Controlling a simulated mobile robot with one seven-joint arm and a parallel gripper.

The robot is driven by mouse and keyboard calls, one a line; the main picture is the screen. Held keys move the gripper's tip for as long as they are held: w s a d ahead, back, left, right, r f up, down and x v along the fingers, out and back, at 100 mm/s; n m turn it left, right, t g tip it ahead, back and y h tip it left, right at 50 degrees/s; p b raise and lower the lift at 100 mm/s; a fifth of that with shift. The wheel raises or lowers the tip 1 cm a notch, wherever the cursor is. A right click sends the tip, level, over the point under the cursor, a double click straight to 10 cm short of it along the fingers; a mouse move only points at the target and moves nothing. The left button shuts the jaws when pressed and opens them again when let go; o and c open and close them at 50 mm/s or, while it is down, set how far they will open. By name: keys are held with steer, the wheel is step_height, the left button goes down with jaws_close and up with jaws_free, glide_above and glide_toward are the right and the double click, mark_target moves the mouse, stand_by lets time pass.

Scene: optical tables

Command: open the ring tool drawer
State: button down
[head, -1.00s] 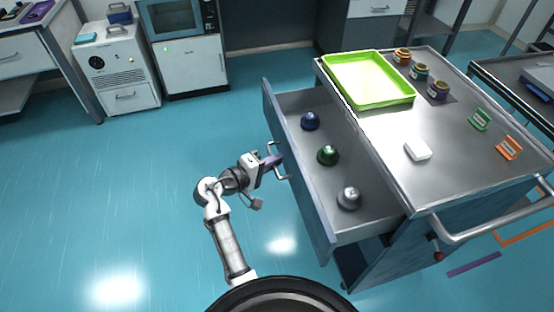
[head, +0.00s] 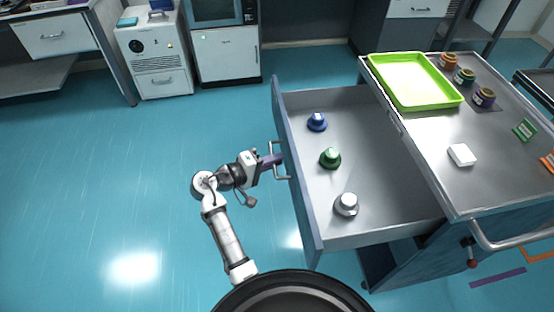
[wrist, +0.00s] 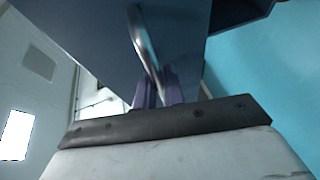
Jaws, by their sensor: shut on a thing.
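The drawer (head: 375,112) of the metal cart stands well out to the left of the cart body. It holds a blue knobbed piece (head: 317,122), a green one (head: 330,158) and a silver one (head: 346,205). My gripper (head: 276,160) is shut on the drawer's bar handle (head: 285,177), on the outer face of the drawer front. In the wrist view, the purple fingers (wrist: 160,90) close around the metal handle (wrist: 143,45), against the dark drawer front (wrist: 90,40).
The cart top (head: 440,150) bears a green tray (head: 413,80), several small jars, a white block (head: 461,155) and small cards. The blue floor (head: 120,180) to the left of my arm is clear. Cabinets (head: 226,55) stand along the back.

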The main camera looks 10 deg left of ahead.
steer(key=c, duration=1.5)
jaws_free()
steer(key=shift+a, duration=0.1)
steer(key=b+v, duration=0.2)
steer(key=v, duration=1.1)
steer(key=shift+s+a, duration=0.2)
steer(key=shift+s, duration=0.05)
steer(key=shift+r, duration=0.1)
